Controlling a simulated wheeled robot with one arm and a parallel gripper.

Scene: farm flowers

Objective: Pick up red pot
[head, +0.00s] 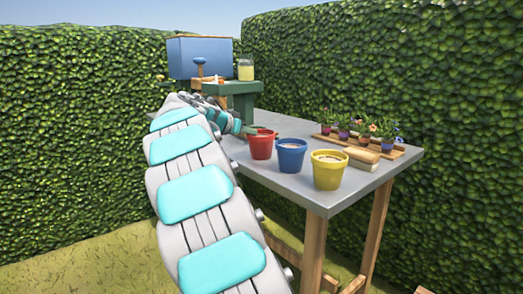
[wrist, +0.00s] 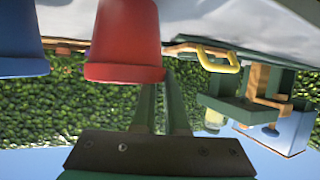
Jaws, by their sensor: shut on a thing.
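The red pot (head: 261,147) stands upright at the left end of the row of pots on the grey table (head: 290,186). It also shows in the upside-down wrist view (wrist: 124,40), with its rim toward the bottom of the picture. My gripper (wrist: 160,82) is shut on the pot's rim, one finger on either side of its wall. In the head view my gripper (head: 250,130) reaches the pot's left side and is small and partly hidden by my arm. I cannot tell whether the pot's base still touches the table.
A blue pot (head: 291,157) stands close to the right of the red pot, and a yellow pot (head: 328,171) beyond it. A green stand (head: 238,95) with a blue box (head: 201,57) is at the back left.

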